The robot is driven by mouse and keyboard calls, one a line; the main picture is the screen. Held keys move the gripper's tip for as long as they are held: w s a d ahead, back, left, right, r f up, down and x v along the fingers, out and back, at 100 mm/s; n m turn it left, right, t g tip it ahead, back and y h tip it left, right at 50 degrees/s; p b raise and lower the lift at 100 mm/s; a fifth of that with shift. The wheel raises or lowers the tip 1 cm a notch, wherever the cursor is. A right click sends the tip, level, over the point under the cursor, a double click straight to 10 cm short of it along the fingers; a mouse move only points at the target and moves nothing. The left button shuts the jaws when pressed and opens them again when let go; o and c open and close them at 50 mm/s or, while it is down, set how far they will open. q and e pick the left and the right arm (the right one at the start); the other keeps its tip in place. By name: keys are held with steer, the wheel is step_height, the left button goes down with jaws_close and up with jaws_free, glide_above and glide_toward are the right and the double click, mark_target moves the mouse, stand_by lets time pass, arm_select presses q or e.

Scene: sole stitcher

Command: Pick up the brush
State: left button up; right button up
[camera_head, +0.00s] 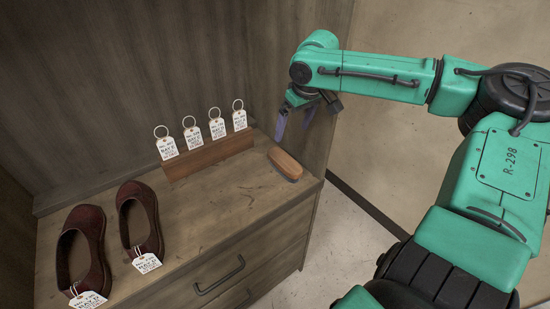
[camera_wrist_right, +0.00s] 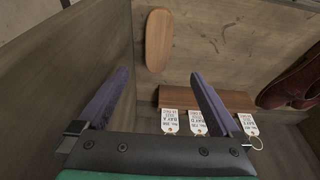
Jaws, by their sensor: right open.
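The brush (camera_head: 285,163) has an oval wooden back and lies on the right end of the cabinet top, near its front right corner. In the right wrist view the brush (camera_wrist_right: 158,40) lies beyond my fingertips, above the gap between them. My right gripper (camera_head: 296,118) is open and empty, above and behind the brush, apart from it. Its two purple fingers also show spread in the right wrist view (camera_wrist_right: 160,84). My left gripper is not in view.
A wooden block (camera_head: 208,157) with several ringed white tags stands left of the brush. Two dark red shoes (camera_head: 140,219) with tags are at the left. The cabinet's side panel rises close to my right gripper. Bare cabinet top (camera_head: 225,195) lies between shoes and brush.

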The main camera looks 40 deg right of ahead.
glide_toward(285, 160)
steer(key=shift+f+b, duration=0.35)
steer(key=shift+f, duration=0.65)
steer(key=x, duration=0.6)
steer(key=shift+w+f, duration=0.25)
steer(key=shift+f, duration=0.05)
steer(key=shift+w+f, duration=0.2)
steer(key=shift+f, duration=0.05)
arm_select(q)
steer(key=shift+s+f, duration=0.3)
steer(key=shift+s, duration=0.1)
arm_select(e)
steer(key=shift+r, duration=0.1)
jaws_close()
steer(key=shift+r, duration=0.1)
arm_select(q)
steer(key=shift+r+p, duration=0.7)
arm_select(e)
step_height(285, 160, up, 20)
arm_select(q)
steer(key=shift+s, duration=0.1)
arm_select(e)
steer(key=shift+s, duration=0.1)
